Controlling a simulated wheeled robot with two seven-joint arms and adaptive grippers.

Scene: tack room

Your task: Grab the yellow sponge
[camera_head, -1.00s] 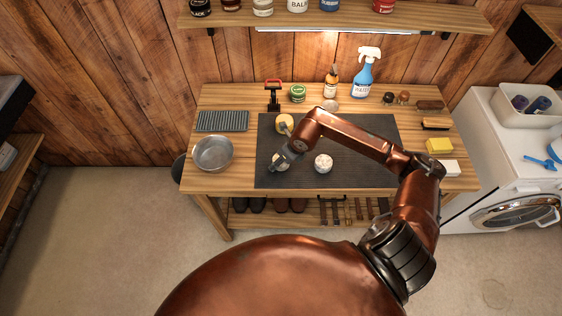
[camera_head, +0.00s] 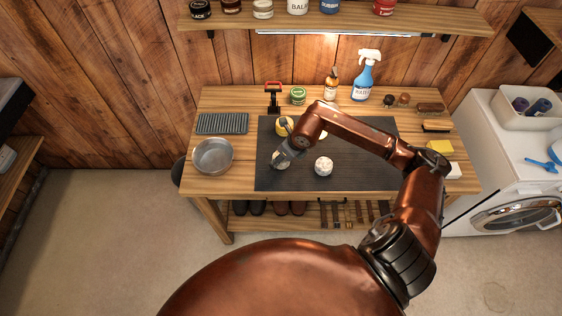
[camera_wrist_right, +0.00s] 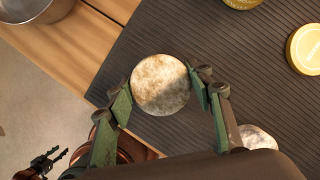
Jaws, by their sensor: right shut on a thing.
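The yellow sponge (camera_head: 439,147) is a small block at the right end of the workbench, above a white block. My right gripper (camera_head: 281,155) is far to its left, low over the dark mat. In the right wrist view, the right gripper (camera_wrist_right: 162,92) has its fingers on both sides of a round, mottled cream-brown thing (camera_wrist_right: 160,84) and is shut on it. Whether this thing is lifted off the mat I cannot tell. My left gripper (camera_wrist_right: 45,162) shows small at the lower left of the right wrist view; its jaws are unclear. The sponge is outside that view.
On the ribbed mat (camera_head: 370,178) stand a white-topped tub (camera_head: 323,166) and a yellow round tin (camera_head: 284,126). A metal bowl (camera_head: 212,156) is at the left. Bottles, jars and brushes line the back and right. A washing machine (camera_head: 510,185) stands to the right.

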